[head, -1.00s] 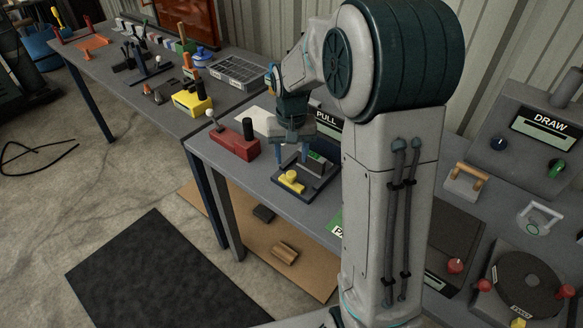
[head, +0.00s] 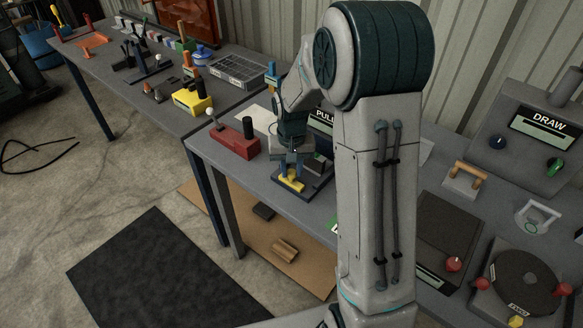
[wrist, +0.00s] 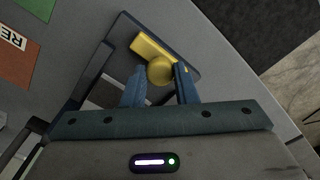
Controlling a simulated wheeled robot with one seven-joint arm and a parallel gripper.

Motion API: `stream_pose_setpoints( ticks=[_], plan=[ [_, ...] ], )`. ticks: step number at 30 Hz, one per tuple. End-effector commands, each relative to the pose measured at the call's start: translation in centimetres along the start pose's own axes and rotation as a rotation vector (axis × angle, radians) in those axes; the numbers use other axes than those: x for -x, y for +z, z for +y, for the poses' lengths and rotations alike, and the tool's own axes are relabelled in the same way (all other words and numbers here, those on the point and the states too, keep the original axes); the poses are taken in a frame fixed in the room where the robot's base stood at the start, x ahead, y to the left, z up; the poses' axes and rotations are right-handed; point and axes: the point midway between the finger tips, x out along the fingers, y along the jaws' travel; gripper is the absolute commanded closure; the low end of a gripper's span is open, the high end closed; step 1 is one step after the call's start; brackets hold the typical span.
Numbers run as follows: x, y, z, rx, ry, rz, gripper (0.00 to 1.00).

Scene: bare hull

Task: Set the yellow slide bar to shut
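The yellow slide bar (head: 291,185) is on a dark base plate (head: 318,184) near the front edge of the bench. In the wrist view it shows as a yellow strip (wrist: 151,47) with a round yellow knob (wrist: 160,70). My gripper (head: 289,172) points down over it. A dark and grey block on the same base is partly hidden by my gripper.
A red box (head: 235,142) with a black knob and a lever stands just left. A yellow block (head: 192,102) is on the farther bench. A dark panel with a red knob (head: 453,264) and a dial (head: 526,283) lie right. My arm hides the middle of the bench.

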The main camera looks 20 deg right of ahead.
Motion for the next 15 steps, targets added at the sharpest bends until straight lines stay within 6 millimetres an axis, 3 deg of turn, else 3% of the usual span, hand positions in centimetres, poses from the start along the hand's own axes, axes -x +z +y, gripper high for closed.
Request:
stream_pose_setpoints(
  ticks=[9,15],
  plan=[
    [0.0,-3.2,3.1,-0.004,-0.001,0.001,1.0],
    [0.1,-3.6,3.6,-0.001,0.001,0.002,1.0]
  ],
)
